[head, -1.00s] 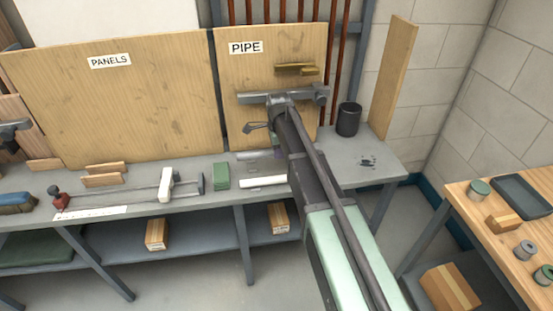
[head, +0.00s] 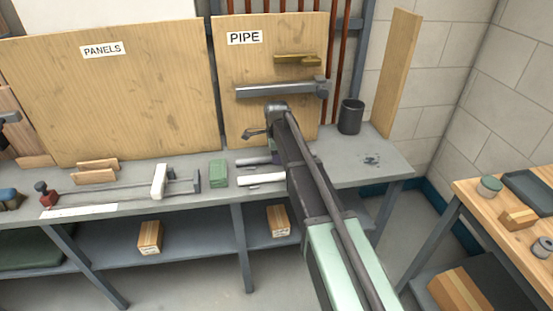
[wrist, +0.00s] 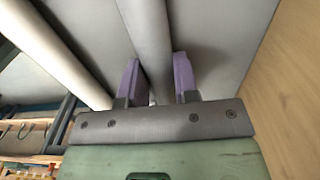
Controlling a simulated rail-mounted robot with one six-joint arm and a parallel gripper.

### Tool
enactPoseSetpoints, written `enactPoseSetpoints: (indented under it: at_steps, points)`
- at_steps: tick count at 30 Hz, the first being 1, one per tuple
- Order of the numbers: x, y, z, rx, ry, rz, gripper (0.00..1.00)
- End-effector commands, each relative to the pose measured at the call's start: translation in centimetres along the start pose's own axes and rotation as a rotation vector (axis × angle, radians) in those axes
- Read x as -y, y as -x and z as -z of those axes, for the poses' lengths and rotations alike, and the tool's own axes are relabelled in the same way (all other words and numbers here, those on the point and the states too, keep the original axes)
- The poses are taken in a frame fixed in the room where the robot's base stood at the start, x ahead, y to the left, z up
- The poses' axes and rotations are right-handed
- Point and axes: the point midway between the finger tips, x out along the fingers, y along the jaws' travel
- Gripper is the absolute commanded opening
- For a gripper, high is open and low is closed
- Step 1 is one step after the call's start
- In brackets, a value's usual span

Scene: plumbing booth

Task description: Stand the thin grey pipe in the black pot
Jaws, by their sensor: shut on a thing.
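The thin grey pipe (head: 252,161) lies along the bench top, in front of the PIPE board in the head view. My gripper (wrist: 157,75) is shut on the pipe, with a purple finger on each side of it in the wrist view, where the grey pipe (wrist: 146,30) runs away between them. In the head view my arm hides much of the grip. Whether the pipe still touches the bench I cannot tell. The black pot (head: 350,117) stands upright on the bench, to the right of my gripper.
A thicker white pipe (head: 261,180) lies beside the grey one and also shows in the wrist view (wrist: 50,50). A green block (head: 218,173) and a clamp (head: 165,181) lie to the left. The PIPE board (head: 245,70) rises behind. The bench is mostly clear around the pot.

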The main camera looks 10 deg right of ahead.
Motion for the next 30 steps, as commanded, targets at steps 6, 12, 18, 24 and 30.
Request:
enactPoseSetpoints:
  at_steps: [6,12,18,24,30]
  points:
    - [0.0,-0.3,0.0,0.0,0.0,0.0,0.42]
    - [0.0,-0.3,0.0,0.0,0.0,0.0,0.54]
    - [0.0,0.1,0.0,0.0,0.0,0.0,0.54]
    - [0.0,3.4,0.0,0.0,0.0,0.0,0.54]
    - [0.0,8.8,0.0,0.0,0.0,0.0,0.54]
